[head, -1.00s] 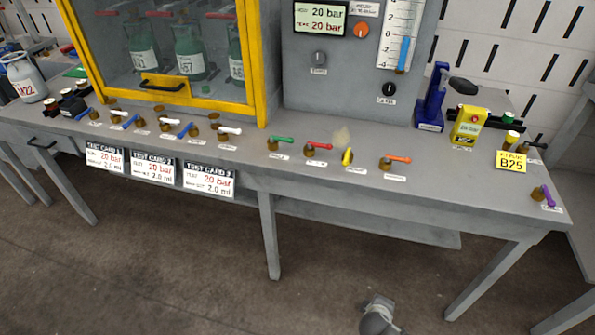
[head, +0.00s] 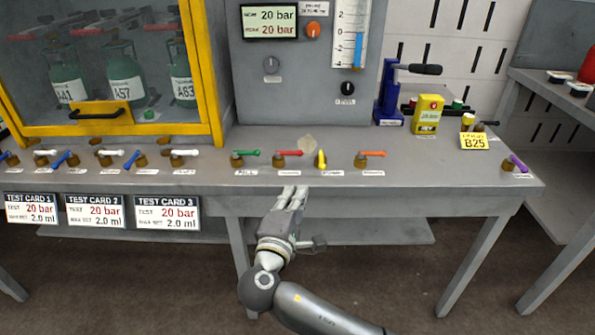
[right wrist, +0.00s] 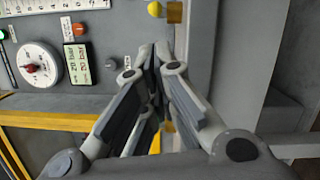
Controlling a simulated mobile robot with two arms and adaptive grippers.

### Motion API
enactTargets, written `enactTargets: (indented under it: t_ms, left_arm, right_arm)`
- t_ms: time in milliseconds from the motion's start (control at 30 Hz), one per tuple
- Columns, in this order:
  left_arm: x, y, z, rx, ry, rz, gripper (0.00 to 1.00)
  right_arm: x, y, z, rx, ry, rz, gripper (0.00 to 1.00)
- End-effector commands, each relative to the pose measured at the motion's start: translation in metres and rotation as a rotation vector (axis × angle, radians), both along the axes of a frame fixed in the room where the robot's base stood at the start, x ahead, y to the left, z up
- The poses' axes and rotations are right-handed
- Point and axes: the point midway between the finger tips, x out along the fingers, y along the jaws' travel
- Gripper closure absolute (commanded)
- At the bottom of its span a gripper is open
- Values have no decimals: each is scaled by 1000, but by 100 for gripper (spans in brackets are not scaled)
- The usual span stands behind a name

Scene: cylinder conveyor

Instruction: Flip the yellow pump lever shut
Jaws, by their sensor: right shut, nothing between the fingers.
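The yellow lever (head: 320,160) stands up from its mount on the grey bench, between the red lever (head: 290,153) and the orange lever (head: 372,154). A yellow rounded end beside a brown block at the top of the right wrist view looks like this lever (right wrist: 154,9). My right gripper (head: 298,189) is shut and empty at the bench's front edge, below and a little left of the yellow lever, apart from it. Its closed fingers fill the middle of the right wrist view (right wrist: 153,60). My left gripper is not in view.
A green lever (head: 245,153) stands left of the red one. Behind is a grey panel with a display (head: 270,22) and knobs. A yellow-framed cabinet (head: 212,90) is at left. A blue press (head: 390,100) and yellow box (head: 427,114) stand right. Test cards hang in front.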

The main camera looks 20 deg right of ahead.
Motion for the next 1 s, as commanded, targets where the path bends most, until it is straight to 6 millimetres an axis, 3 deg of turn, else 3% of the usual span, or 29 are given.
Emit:
enactTargets:
  t_ms: [267, 700, 1000]
  left_arm:
    - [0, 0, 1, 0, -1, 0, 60]
    - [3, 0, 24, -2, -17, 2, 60]
    - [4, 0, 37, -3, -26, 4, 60]
  right_arm:
    - [4, -3, 0, 0, 1, 0, 100]
    - [67, -39, 3, -2, 1, -1, 100]
    - [87, -50, 4, 1, 2, 1, 100]
